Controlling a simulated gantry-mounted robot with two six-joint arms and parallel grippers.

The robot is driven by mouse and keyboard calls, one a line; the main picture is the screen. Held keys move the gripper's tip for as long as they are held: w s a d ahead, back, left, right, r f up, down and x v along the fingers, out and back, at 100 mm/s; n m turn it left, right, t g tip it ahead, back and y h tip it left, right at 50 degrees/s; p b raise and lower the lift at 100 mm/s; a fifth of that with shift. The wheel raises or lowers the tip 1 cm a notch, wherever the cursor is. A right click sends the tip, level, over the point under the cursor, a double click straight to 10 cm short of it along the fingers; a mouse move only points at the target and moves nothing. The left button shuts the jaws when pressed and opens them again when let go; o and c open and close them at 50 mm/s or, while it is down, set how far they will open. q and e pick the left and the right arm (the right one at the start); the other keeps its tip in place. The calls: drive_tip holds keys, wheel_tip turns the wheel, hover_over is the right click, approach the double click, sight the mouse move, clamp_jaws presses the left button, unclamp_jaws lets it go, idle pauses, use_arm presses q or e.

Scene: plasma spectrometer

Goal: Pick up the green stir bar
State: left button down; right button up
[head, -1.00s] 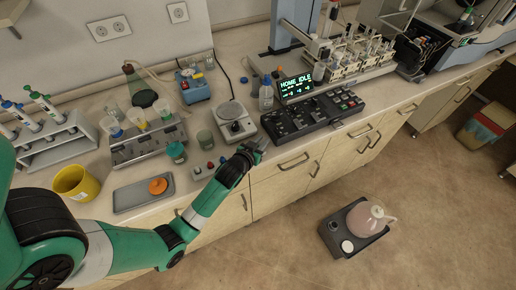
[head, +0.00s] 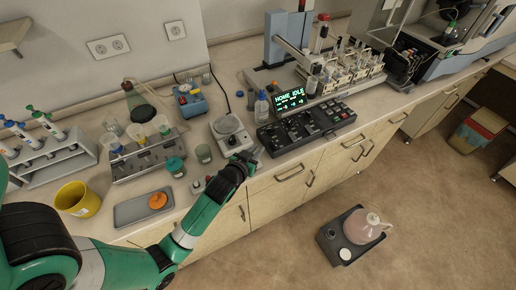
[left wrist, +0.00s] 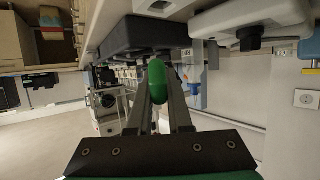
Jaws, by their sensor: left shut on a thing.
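The green stir bar (left wrist: 157,82) shows in the left wrist view as a rounded green capsule between the two fingers of my left gripper (left wrist: 163,92). The gripper is shut on it, and the bar stands along the fingers at their tips. In the head view my left gripper (head: 252,156) is at the front edge of the bench, just in front of the hotplate stirrer (head: 231,133). The stir bar cannot be made out in the head view. My right gripper is not in view.
A black control panel (head: 306,123) lies right of the gripper.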

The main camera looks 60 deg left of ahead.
use_arm(q)
drive_tip(key=s+d+r+p, duration=0.3)
drive_tip(key=s+d+r, duration=0.3)
drive_tip(key=d, duration=0.3)
drive_tip(key=shift+s+r+p, duration=0.15)
drive_tip(key=shift+s+p, duration=0.05)
drive_tip(key=shift+p, duration=0.1)
